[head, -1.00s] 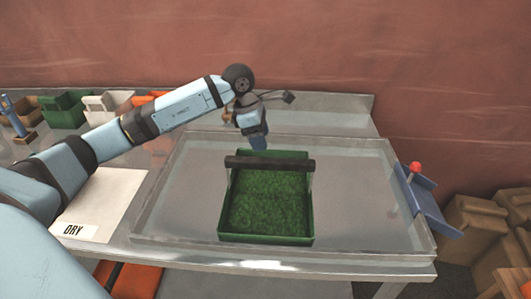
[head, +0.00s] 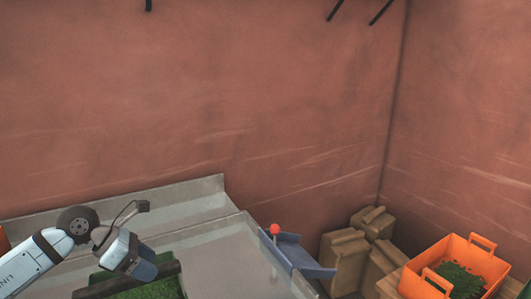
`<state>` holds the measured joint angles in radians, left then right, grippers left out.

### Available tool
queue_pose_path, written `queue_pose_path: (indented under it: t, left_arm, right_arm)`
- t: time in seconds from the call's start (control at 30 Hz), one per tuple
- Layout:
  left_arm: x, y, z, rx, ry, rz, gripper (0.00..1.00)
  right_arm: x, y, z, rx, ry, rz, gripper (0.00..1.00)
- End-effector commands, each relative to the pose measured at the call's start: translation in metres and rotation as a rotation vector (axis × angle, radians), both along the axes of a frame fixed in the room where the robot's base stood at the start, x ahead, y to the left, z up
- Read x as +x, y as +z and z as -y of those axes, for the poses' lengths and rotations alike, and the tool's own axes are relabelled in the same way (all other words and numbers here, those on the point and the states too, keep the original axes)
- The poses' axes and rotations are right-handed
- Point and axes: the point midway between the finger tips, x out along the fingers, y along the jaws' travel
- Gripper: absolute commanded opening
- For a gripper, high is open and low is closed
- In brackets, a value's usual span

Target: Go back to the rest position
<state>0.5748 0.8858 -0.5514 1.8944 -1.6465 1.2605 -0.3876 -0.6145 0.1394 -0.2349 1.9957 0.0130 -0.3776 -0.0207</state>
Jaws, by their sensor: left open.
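My left arm enters at the lower left. Its blue-grey left gripper (head: 144,270) is open and tilted down over the dark handle bar (head: 125,281) of the green crate. In the picture the gripper overlaps the bar; I cannot tell whether they touch. The green crate (head: 182,288) holds green granular stuff and is mostly cut off by the bottom edge. My right gripper is out of view.
The crate stands in a shallow clear-walled tray (head: 243,228) on a metal bench (head: 180,198). A blue chute (head: 300,255) with a red-knobbed lever (head: 275,230) sits at its right end. Brown sacks (head: 348,245) and an orange crate (head: 462,250) with green contents are at right.

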Motion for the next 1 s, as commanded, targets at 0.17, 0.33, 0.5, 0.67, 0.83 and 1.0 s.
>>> queue_pose_path:
  t: [0.17, 0.33, 0.5, 0.67, 0.83, 1.0]
  left_arm:
    - [-0.031, 0.026, 0.100, -0.658, 0.131, -0.049, 0.57]
    - [-0.042, 0.063, 0.117, -1.235, 0.429, -0.199, 0.57]
    - [-0.046, 0.058, 0.081, -1.710, 0.879, -0.426, 0.57]
    - [-0.067, 0.001, 0.035, -2.005, 1.432, -0.686, 0.57]
    - [-0.125, -0.079, 0.009, -2.080, 2.076, -0.954, 0.57]
    - [-0.182, -0.126, 0.007, 1.683, -2.144, 0.951, 0.57]
  right_arm:
    - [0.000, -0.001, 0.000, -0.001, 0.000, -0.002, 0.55]
    - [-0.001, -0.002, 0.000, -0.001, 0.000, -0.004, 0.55]
    - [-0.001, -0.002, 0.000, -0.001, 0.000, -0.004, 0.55]
    - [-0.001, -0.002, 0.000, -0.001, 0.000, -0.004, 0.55]
    - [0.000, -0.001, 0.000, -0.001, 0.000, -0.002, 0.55]
    - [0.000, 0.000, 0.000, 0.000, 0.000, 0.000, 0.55]
